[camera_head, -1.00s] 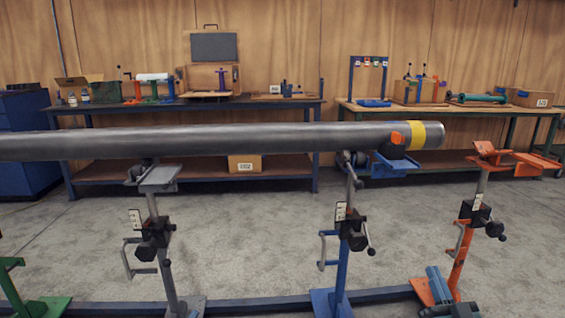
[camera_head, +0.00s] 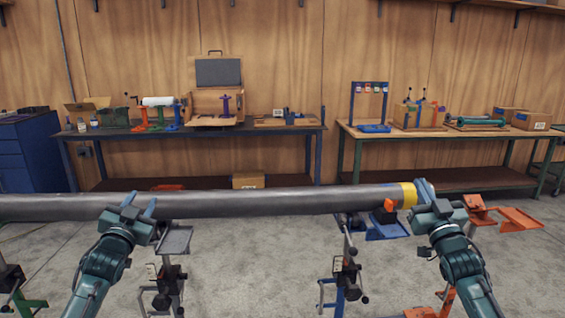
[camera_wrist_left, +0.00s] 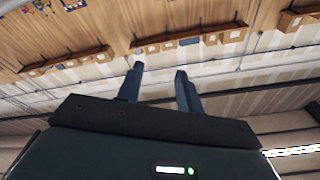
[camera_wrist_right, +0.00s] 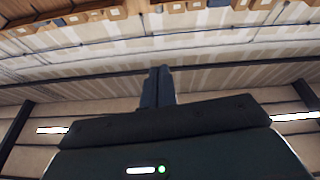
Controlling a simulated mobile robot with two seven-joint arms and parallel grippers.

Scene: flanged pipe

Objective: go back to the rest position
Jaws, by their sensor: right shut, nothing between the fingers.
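The long grey pipe (camera_head: 270,200) runs across the head view, with a yellow band (camera_head: 408,194) near its right end. My left gripper (camera_head: 139,203) is raised in front of the pipe's left part. It is open, with its fingers (camera_wrist_left: 160,88) apart and nothing between them in the left wrist view. My right gripper (camera_head: 423,190) is raised by the pipe's right end, which it partly hides. Its fingers (camera_wrist_right: 158,86) are together and empty in the right wrist view. Both grippers point upward; I cannot tell whether either touches the pipe.
A grey-topped stand (camera_head: 174,242) and a blue stand (camera_head: 346,262) stand below the pipe. An orange stand (camera_head: 480,214) is at the right, partly behind my right arm. A blue-framed workbench (camera_head: 200,132) and a green-framed one (camera_head: 440,130) line the wall.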

